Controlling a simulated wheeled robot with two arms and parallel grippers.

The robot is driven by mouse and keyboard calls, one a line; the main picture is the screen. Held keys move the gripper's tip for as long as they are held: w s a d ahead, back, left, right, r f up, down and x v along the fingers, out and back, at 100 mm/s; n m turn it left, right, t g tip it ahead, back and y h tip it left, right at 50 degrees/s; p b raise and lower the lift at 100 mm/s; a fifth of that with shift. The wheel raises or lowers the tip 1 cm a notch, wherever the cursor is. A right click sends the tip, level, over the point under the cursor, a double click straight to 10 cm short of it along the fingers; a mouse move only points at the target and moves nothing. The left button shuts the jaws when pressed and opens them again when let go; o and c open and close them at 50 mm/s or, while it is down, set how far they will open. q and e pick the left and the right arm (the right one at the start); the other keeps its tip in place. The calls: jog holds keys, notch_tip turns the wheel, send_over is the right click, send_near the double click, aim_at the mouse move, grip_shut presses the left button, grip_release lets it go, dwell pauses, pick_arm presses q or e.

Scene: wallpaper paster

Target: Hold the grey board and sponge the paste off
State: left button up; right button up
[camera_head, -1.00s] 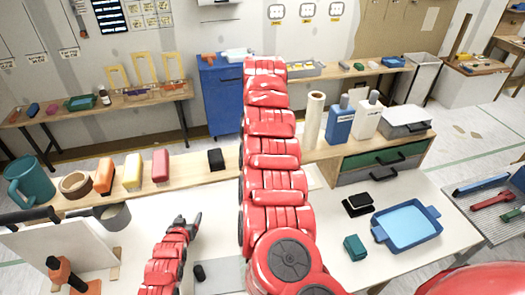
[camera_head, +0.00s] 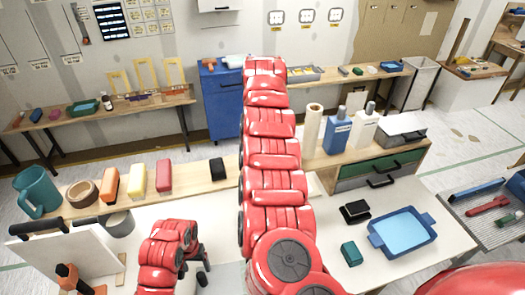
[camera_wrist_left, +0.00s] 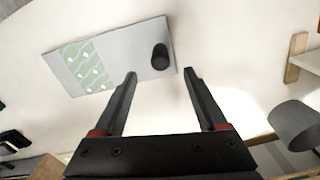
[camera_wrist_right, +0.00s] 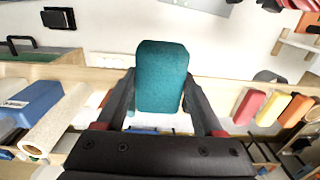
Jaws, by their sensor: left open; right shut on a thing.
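The grey board (camera_wrist_left: 128,42) lies flat on the white table, with a pale green patterned strip (camera_wrist_left: 86,66) across one end. A black knob (camera_wrist_left: 160,57) stands near its other end; it also shows in the head view (camera_head: 202,279). My left gripper (camera_wrist_left: 160,75) is open, its fingertips apart on either side of the knob in the picture. I cannot tell whether they touch the board. My right gripper (camera_wrist_right: 160,85) is shut on a teal sponge (camera_wrist_right: 162,70), held above the table. My right arm hides that gripper and sponge in the head view.
A blue tray (camera_head: 376,240), a teal block (camera_head: 351,253) and a black box (camera_head: 355,211) are on the table to the right. A raised shelf along the back holds bottles, a paper roll (camera_head: 312,130), coloured blocks and a teal mug (camera_head: 37,188). A tilted white panel (camera_head: 75,255) stands at left.

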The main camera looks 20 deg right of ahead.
aim_at(200, 275)
pick_arm(q)
notch_tip(200, 275, down, 10)
jog(key=b, duration=0.7)
jog(key=shift+f, duration=0.1)
jog(key=shift+w+f+b, duration=0.1)
jog(key=shift+f+b, duration=0.2)
grip_shut()
grip_release()
